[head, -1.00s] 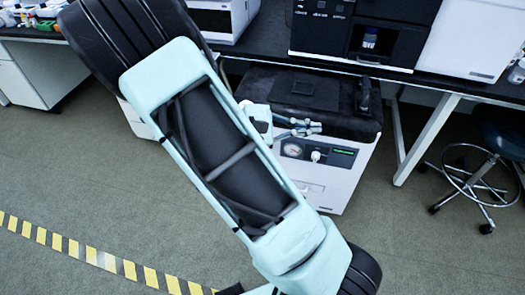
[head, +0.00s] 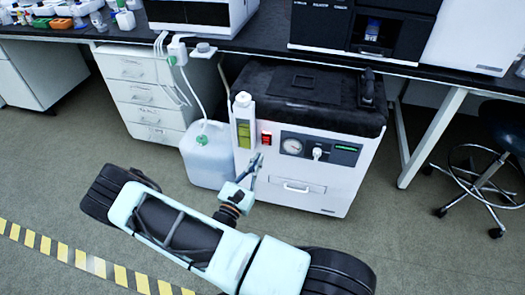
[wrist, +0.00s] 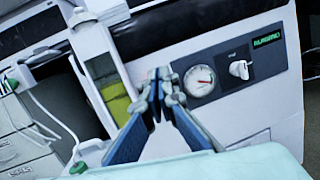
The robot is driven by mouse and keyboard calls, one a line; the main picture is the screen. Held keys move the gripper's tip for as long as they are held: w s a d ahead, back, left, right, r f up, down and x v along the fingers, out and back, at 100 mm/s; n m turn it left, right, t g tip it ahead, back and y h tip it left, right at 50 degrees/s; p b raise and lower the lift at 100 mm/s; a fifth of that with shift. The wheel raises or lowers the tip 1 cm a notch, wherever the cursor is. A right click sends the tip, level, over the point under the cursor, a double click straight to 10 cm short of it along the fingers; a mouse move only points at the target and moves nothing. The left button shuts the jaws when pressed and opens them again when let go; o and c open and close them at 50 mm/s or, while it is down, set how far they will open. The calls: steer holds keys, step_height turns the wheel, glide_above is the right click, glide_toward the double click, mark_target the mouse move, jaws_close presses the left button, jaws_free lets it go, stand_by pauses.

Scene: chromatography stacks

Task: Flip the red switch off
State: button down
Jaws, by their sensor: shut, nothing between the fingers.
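The red switch (head: 266,140) is a small red rocker in a dark frame on the front of a white cabinet (head: 330,203), left of the gauge panel. Its rocker position is too small to tell. My gripper (head: 258,158) is shut and empty, with its fingertips just below and left of the switch in the head view. Whether they touch the cabinet cannot be told. In the wrist view the closed fingertips (wrist: 159,73) are left of the round gauge (wrist: 199,80), and the switch is not visible, likely hidden behind them.
A bottle with yellow-green liquid (head: 243,122) is on the cabinet's left front. A translucent jug (head: 207,155) with tubing stands left of it. A knob (head: 317,152) and green display are to the right. A stool (head: 480,170) stands far right. Open floor lies in front.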

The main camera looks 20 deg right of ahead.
step_height(320, 180, down, 8)
steer(key=a+n+t+y+b, duration=0.1)
steer(key=a+n+t+y, duration=0.1)
steer(key=n+y, duration=0.1)
steer(key=shift+s+r, duration=0.15)
steer(key=shift+s, duration=0.05)
steer(key=shift+d, duration=0.1)
